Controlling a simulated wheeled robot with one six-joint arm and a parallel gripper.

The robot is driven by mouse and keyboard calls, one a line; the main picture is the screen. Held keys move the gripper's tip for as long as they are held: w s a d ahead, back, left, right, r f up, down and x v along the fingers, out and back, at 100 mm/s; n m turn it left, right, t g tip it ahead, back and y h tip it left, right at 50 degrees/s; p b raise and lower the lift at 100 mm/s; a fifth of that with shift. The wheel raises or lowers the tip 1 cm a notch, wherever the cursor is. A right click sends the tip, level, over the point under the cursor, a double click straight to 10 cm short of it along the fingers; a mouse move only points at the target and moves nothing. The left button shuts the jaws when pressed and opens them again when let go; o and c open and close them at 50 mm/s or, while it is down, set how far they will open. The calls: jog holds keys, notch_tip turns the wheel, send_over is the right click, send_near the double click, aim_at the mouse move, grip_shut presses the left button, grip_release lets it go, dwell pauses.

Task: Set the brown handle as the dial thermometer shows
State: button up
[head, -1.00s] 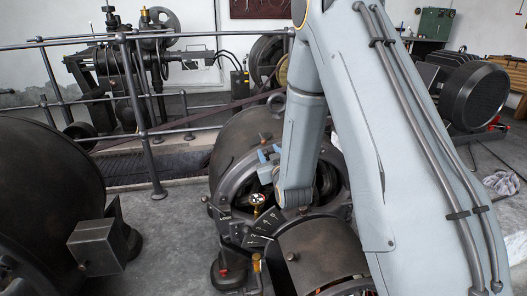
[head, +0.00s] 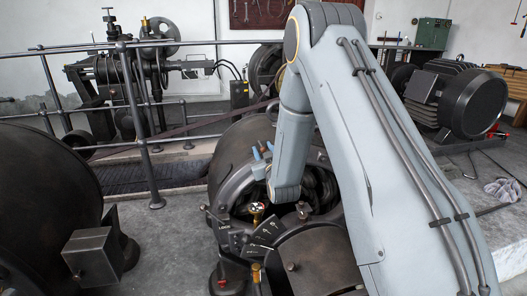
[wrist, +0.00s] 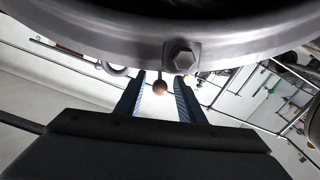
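The dial thermometer (head: 257,208) is a small white-faced gauge with red on it, on the front of the dark dynamo. Its reading is too small to tell. A dark plate with pale marks (head: 265,234) sits just below it. My gripper (head: 262,151) is above the thermometer, at the dynamo's ring, with its blue fingers pointing up and left. In the wrist view a brown ball handle (wrist: 160,87) on a thin stem is between the fingertips of my open gripper (wrist: 161,80). Gaps show on both sides of the ball. The handle is hard to make out in the head view.
The ring and a bolt (wrist: 182,57) are close above the fingers in the wrist view. A railing (head: 150,140) runs behind the dynamo. A large dark drum with a box (head: 92,256) stands at left.

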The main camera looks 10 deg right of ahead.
aim_at(264, 151)
grip_shut()
jog(key=shift+w, duration=0.8)
grip_release()
jog(key=shift+s, duration=3.95)
